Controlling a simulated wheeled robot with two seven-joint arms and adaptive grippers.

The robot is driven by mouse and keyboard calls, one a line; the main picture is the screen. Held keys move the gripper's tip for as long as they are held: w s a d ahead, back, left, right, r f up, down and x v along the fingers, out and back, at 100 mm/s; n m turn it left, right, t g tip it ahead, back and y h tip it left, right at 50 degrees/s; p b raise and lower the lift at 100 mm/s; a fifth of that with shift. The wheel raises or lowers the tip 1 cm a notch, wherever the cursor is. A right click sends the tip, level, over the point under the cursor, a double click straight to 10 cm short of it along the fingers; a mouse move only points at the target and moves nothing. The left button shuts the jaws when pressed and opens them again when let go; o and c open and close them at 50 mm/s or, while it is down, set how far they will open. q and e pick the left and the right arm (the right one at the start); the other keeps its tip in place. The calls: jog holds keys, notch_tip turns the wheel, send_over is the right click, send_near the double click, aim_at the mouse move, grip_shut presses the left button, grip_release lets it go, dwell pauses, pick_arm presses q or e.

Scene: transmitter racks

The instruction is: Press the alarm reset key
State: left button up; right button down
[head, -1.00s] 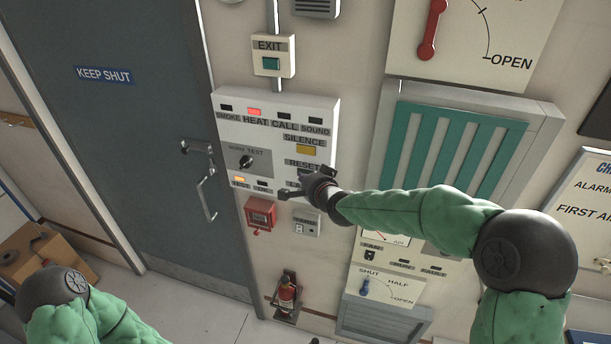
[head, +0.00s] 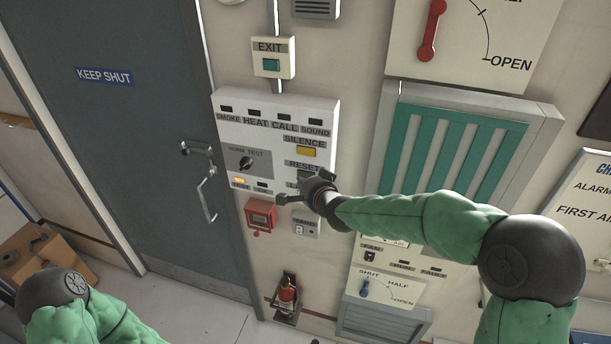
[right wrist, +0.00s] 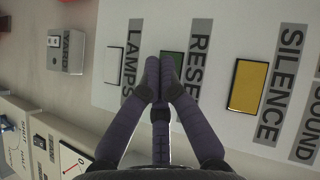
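The alarm panel (head: 225,134) is a white wall box with labelled lamps and keys. Its green RESET key (head: 305,174) sits below the yellow SILENCE key (head: 306,151). In the right wrist view the green key (right wrist: 174,63) is partly hidden behind my fingertips. My right gripper (head: 297,195) is at the panel's lower right, by the RESET key. In the right wrist view its fingers (right wrist: 160,80) are together and empty; I cannot tell whether they touch the key. The HEAT lamp (head: 254,114) is dark. My left gripper is out of view.
A white LAMPS key (right wrist: 113,64) lies beside the RESET key. An orange lamp (head: 239,181) glows at the panel's lower left. A red call box (head: 260,216) and a small switch box (head: 305,224) are below. A grey door (head: 110,130) stands left.

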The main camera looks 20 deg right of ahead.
jog(key=shift+s+a+p, duration=0.4)
jog(key=shift+s+a, duration=0.35)
jog(key=shift+s, duration=0.3)
jog(key=shift+s+a+p, duration=0.35)
jog(key=shift+s+a, duration=0.35)
jog(key=shift+s, duration=0.3)
jog(key=s+a+f+n+g+b, duration=0.1)
jog(key=s+f+n+g+b, duration=0.35)
jog(key=f, duration=1.25)
jog(key=s+a+f+g+y+b, duration=0.15)
jog(key=s+f+b, duration=0.6)
jog(key=f, duration=1.05)
jog(key=s+a+f+n+g+b, duration=0.25)
jog(key=s+f+b, duration=0.35)
jog(key=f, duration=1.1)
jog(key=s+a+f+n+g+b, duration=0.1)
jog(key=s+f+n+g+b, duration=0.1)
jog(key=s+f+g+b, duration=0.2)
jog(key=s+f+y+b, duration=0.1)
jog(key=s+f+b, duration=0.2)
jog(key=s+f, duration=0.4)
jog(key=shift+s+x, duration=0.3)
jog(key=shift+x, duration=1.05)
jog(key=shift+d+f+g, duration=0.1)
jog(key=shift+g, duration=0.15)
